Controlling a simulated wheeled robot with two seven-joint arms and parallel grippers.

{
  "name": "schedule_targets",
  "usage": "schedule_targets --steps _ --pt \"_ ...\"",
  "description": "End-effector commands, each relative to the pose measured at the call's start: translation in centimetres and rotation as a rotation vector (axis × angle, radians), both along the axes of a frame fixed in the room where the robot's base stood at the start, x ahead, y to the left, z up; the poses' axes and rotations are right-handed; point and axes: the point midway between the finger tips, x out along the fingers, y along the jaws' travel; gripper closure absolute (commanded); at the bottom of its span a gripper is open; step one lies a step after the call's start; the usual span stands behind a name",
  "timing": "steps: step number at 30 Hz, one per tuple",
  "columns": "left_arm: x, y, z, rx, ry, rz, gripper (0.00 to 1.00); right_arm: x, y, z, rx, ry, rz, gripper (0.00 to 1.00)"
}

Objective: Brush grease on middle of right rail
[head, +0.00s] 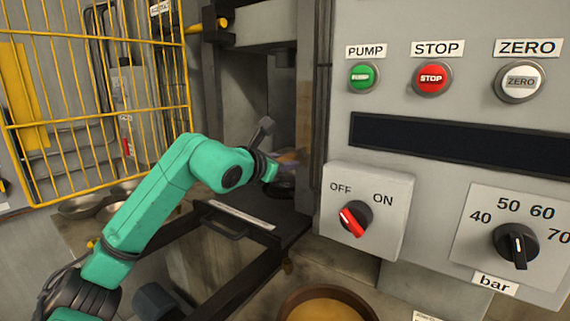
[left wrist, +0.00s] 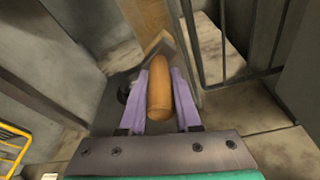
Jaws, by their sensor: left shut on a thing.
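My left gripper (head: 287,170) reaches into the dark opening of the machine. In the left wrist view its two purple fingers (left wrist: 160,100) are shut on the wooden handle of a brush (left wrist: 159,95). The handle points away from the gripper, toward a grey part and a tan part beyond it. I cannot tell whether the brush tip touches anything. In the head view the brush is mostly hidden by the gripper. A dark upright (head: 312,100) stands at the right side of the opening; I cannot tell for certain whether it is the right rail. My right gripper is not in view.
A brown bowl (head: 285,309) with yellow-orange contents stands at the bottom. A control panel with an OFF/ON switch box (head: 375,205) is close at the right. A yellow wire guard (head: 95,35) is at the left. Dark frame bars (head: 250,285) run below my arm.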

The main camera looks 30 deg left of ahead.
Motion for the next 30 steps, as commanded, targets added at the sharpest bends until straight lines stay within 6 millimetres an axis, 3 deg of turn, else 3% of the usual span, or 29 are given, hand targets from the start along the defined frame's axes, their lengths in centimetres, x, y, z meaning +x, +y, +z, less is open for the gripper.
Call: schedule_targets --steps 3,10,18,23,30 --pt "0.0 0.0 1.9 0.000 -0.003 -0.001 1.00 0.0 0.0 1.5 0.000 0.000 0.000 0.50" --pt "0.0 0.0 2.7 0.000 -0.003 -0.001 1.00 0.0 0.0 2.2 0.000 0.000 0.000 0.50" --pt "0.3 -0.1 5.3 -0.001 -0.004 -0.001 1.00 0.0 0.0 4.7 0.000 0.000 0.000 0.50" --pt "0.3 -0.1 5.6 0.000 -0.004 0.000 1.00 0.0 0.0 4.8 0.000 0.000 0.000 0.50" --pt "0.2 0.0 8.1 -0.001 -0.006 -0.001 1.00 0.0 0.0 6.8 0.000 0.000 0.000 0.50"
